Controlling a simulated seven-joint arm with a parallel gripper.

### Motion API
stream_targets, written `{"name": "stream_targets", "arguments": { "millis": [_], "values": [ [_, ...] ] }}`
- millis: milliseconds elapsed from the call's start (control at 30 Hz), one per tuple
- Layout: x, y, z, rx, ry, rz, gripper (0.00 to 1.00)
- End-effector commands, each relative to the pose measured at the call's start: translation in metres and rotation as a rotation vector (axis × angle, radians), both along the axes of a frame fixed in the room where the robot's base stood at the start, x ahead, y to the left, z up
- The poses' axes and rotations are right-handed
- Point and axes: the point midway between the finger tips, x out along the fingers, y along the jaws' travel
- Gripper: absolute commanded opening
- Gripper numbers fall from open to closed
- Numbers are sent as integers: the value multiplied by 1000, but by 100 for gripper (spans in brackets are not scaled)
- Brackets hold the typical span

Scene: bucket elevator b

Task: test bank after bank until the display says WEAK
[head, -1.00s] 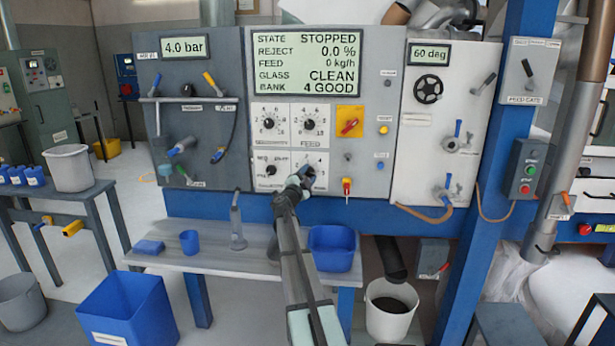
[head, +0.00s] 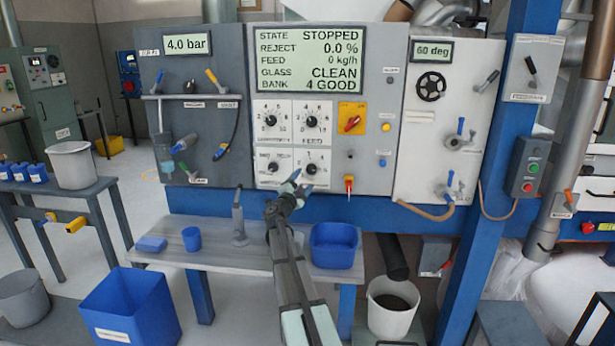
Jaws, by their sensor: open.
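The display (head: 308,60) on the grey panel reads STATE STOPPED, REJECT 0.0 %, FEED 0 kg/h, GLASS CLEAN, BANK 4 GOOD. Below it are white dial plates; the lower right dial (head: 311,169) is the one closest to my gripper and is now partly uncovered. My gripper (head: 298,183) is open just below and left of that dial, with its fingers pointing up toward the panel. I see nothing between the fingers. I cannot tell whether a finger touches the panel.
Below, a bench (head: 215,258) holds a blue tub (head: 334,246), a blue cup (head: 191,239) and a grey stand (head: 238,228).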

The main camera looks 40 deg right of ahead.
Motion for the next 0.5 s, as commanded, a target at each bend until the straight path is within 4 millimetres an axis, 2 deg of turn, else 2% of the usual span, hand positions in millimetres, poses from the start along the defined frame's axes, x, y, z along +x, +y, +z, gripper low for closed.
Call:
{"name": "stream_targets", "arguments": {
  "millis": [33, 200, 500],
  "values": [
    [-7, 12, -2, 0, 1, 2, 68],
    [-20, 37, -9, 0, 1, 2, 68],
    [-30, 61, -15, 0, 0, 1, 68]
  ]
}}
